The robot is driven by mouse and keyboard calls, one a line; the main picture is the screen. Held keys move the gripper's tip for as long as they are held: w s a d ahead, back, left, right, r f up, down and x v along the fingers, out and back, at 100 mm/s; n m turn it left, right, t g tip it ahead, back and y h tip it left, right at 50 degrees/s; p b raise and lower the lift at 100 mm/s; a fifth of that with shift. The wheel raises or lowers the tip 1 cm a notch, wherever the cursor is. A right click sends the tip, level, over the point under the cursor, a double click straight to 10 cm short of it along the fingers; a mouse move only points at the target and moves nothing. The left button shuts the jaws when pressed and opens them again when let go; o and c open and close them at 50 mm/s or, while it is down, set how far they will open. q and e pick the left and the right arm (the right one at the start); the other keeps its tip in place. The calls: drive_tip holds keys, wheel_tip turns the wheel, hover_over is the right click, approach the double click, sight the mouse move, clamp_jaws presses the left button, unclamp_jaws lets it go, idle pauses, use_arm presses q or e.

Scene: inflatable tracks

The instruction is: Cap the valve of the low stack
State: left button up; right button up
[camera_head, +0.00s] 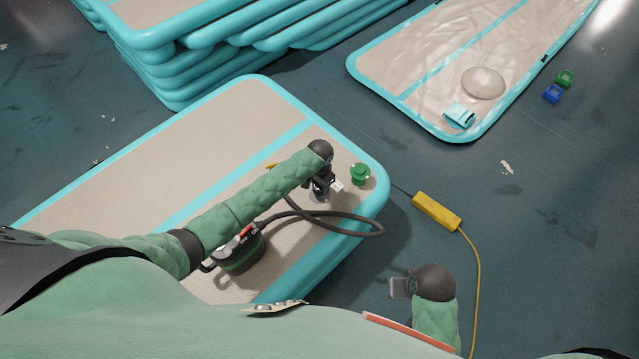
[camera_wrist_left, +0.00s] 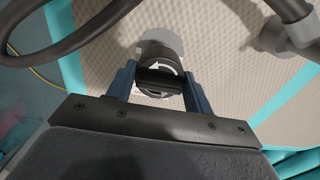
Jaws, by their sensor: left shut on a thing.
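The low stack (camera_head: 140,180) is a beige and turquoise inflated mat in the head view. My left gripper (camera_head: 325,190) is over its right part. In the left wrist view the left gripper (camera_wrist_left: 160,85) is shut on a dark round piece (camera_wrist_left: 160,75) with a white curved arrow. A pale round fitting (camera_wrist_left: 158,38) shows just beyond that piece; whether they touch is unclear. A green knob-like piece (camera_head: 360,174), possibly the cap, stands on the mat right of the gripper. My right gripper (camera_head: 398,287) is over the floor, off the mat; its jaw gap is unclear.
A pump (camera_head: 240,252) marked ON and OFF has a dark hose (camera_head: 345,216) looping across the mat. A yellow box (camera_head: 437,210) with a cable lies on the floor. A tall stack (camera_head: 180,60) and a wrinkled flat mat (camera_head: 420,60) stand behind. The floor at right is mostly clear.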

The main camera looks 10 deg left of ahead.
use_arm(q)
drive_tip(key=shift+p, duration=0.45)
drive_tip(key=shift+f+b, duration=0.9)
drive_tip(key=shift+f, duration=1.1)
idle(0.5)
drive_tip(key=shift+r+n+p, duration=0.1)
drive_tip(key=shift+n+p, duration=0.7)
drive_tip(key=shift+n, duration=0.1)
drive_tip(key=shift+d+n+p, duration=0.1)
drive_tip(key=shift+n+p, duration=1.05)
drive_tip(key=shift+n, duration=0.35)
drive_tip(key=shift+n, duration=0.3)
